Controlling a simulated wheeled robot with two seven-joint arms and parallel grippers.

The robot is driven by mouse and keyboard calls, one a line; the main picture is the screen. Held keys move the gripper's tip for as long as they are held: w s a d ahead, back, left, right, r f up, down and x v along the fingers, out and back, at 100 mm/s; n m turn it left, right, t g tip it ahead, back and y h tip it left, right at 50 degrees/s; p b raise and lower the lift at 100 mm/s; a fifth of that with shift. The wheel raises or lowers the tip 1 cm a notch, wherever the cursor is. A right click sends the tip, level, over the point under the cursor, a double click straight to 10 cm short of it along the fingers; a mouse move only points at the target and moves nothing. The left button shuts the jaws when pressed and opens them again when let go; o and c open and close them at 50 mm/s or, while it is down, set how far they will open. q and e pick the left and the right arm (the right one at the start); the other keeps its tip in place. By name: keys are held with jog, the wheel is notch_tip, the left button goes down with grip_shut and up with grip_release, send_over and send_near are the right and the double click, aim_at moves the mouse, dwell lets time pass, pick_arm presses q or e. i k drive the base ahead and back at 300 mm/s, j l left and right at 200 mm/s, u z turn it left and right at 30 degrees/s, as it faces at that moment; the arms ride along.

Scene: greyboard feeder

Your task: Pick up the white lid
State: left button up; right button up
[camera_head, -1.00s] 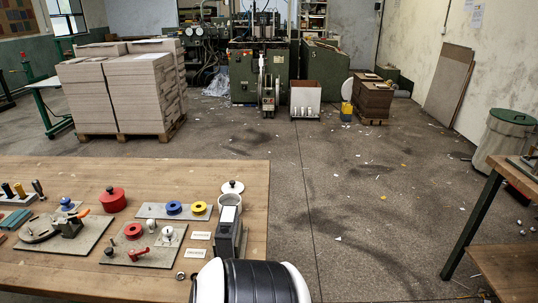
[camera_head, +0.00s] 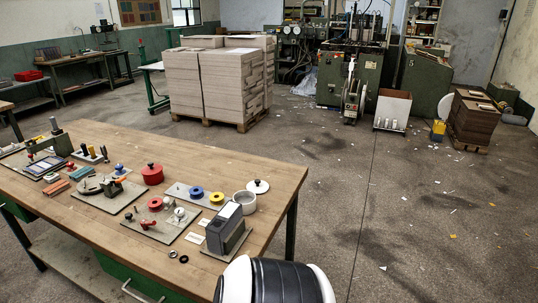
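The white lid (camera_head: 258,186) is a small round disc with a dark knob on top. It sits near the right edge of the wooden table (camera_head: 110,222), just right of and behind a white pot (camera_head: 244,203). The pot looks open at the top. I cannot tell whether the lid touches the pot. Neither of my grippers shows in the head view.
A dark grey upright device (camera_head: 226,229) stands in front of the pot. A plate with blue and yellow rings (camera_head: 196,192) and a red pot (camera_head: 152,174) are to the left. Stacked greyboard (camera_head: 231,85) stands behind on the floor. Floor right of the table is mostly clear.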

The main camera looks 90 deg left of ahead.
aim_at(258, 186)
jog(key=i+j+u, duration=0.1)
jog(key=u, duration=0.3)
jog(key=i+u, duration=0.2)
jog(key=u, duration=0.25)
jog(key=i+u, duration=0.15)
jog(key=u, duration=0.25)
jog(key=i+l+u, duration=0.1)
jog(key=u, duration=0.3)
jog(key=i+l+u, duration=0.1)
jog(key=u, duration=0.35)
jog(key=i, duration=0.05)
